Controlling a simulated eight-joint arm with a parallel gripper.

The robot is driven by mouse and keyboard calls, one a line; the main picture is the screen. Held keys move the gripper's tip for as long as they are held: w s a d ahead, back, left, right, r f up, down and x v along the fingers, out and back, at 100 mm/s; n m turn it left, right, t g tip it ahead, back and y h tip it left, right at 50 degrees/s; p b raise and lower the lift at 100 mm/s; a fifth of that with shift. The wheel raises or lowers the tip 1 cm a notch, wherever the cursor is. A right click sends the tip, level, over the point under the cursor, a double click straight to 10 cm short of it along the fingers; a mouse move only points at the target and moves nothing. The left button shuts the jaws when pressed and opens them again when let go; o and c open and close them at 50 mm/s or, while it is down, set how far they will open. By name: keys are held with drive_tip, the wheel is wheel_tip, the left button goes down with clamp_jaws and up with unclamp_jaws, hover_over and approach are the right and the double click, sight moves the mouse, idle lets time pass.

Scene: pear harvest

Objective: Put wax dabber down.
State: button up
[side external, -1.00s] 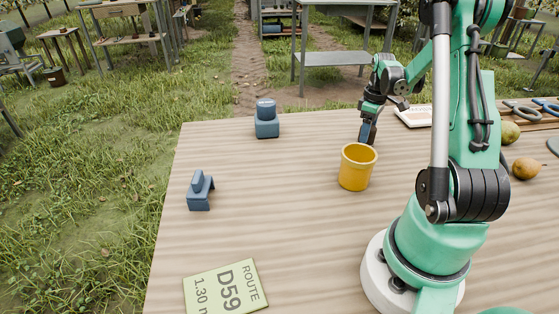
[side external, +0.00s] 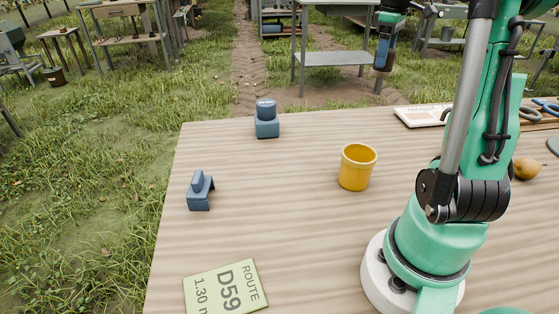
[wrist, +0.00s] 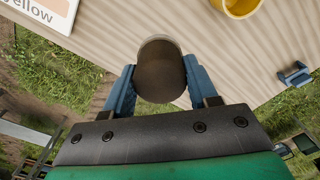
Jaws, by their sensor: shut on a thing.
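My gripper (side external: 384,52) is raised high above the far edge of the table, pointing down. In the wrist view its two blue fingers (wrist: 159,82) are shut on a dark brown, round-ended cylinder, which looks like the wax dabber (wrist: 160,66).
A blue block with a label (side external: 266,122) stands near the far edge. A smaller blue holder-like piece (side external: 200,191) is at the left. A white sign (side external: 420,116) and a pear (side external: 526,168) are at right.

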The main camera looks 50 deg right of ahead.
drive_tip(key=w+a+r, duration=0.1)
drive_tip(key=w+a, duration=0.9)
drive_tip(key=a, duration=0.5)
drive_tip(key=f, duration=1.5)
drive_tip(key=shift+a+f, duration=0.25)
drive_tip(key=shift+f, duration=2.1)
drive_tip(key=shift+f, duration=0.15)
drive_tip(key=o, duration=1.3)
drive_tip(key=shift+c, duration=0.2)
